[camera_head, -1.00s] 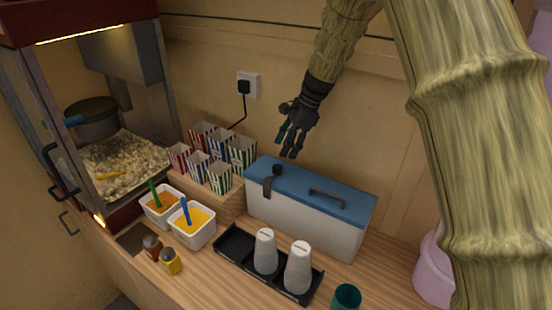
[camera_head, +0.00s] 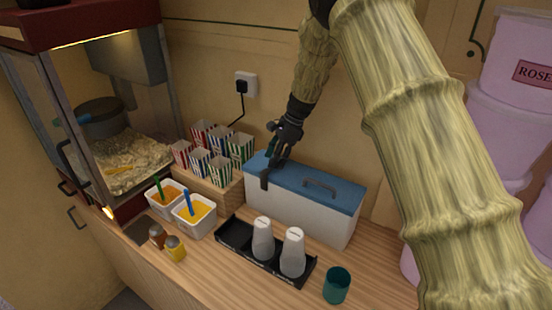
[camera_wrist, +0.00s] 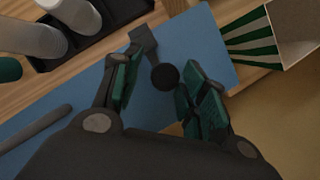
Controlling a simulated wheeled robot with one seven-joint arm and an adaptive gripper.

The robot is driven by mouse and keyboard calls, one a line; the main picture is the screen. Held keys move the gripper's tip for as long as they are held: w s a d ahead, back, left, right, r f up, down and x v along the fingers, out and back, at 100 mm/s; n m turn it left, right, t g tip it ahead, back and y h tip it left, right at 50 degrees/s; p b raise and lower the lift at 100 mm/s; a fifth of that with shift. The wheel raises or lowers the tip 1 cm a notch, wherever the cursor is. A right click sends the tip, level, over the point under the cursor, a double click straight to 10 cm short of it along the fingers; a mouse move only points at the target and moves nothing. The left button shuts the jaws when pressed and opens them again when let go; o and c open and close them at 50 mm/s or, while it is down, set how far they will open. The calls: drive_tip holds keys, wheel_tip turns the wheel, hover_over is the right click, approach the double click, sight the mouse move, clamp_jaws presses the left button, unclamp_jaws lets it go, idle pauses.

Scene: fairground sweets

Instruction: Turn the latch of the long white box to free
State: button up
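The long white box (camera_head: 290,218) with a blue lid (camera_head: 335,190) stands on the counter against the back wall. Its dark latch (camera_head: 265,180) is at the lid's left end, its arm hanging down over the front edge. In the wrist view, the latch's round knob (camera_wrist: 165,76) lies between my fingertips, and its flat arm (camera_wrist: 144,42) reaches toward the front edge. My gripper (camera_head: 279,149) is above the lid's left end, pointing down. In the wrist view, my gripper (camera_wrist: 160,88) is open, its green-padded fingers apart on either side of the knob. I cannot tell whether they touch it.
A dark lid handle (camera_head: 320,188) is right of the latch. Striped popcorn boxes (camera_head: 220,170) stand close on the left. A black tray (camera_head: 236,238) with white cups (camera_head: 292,252) lies in front, and a teal cup (camera_head: 337,286) stands at right.

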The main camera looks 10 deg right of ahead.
drive_tip(key=shift+w+f, duration=0.2)
drive_tip(key=shift+f, duration=0.3)
drive_tip(key=c, duration=0.3)
drive_tip(key=shift+w+f, duration=0.2)
drive_tip(key=shift+s, duration=0.1)
drive_tip(key=shift+n, duration=0.3)
drive_tip(key=n+g, duration=0.1)
drive_tip(key=n, duration=0.1)
drive_tip(key=n+g+b, duration=0.1)
drive_tip(key=n, duration=0.2)
drive_tip(key=shift+w+n+g+h, duration=0.2)
drive_tip(key=shift+n+g+h, duration=0.1)
drive_tip(key=n, duration=0.2)
drive_tip(key=n+g+h+b, duration=0.1)
drive_tip(key=n, duration=0.2)
drive_tip(key=shift+w+a+g+h, duration=0.1)
drive_tip(key=shift+a+g+h, duration=0.05)
drive_tip(key=shift+g+h, duration=0.15)
drive_tip(key=n+h, duration=0.1)
drive_tip(key=n, duration=0.2)
drive_tip(key=n+h+b, duration=0.1)
drive_tip(key=n, duration=0.2)
drive_tip(key=shift+a+n+g, duration=0.15)
drive_tip(key=shift+n+g, duration=0.15)
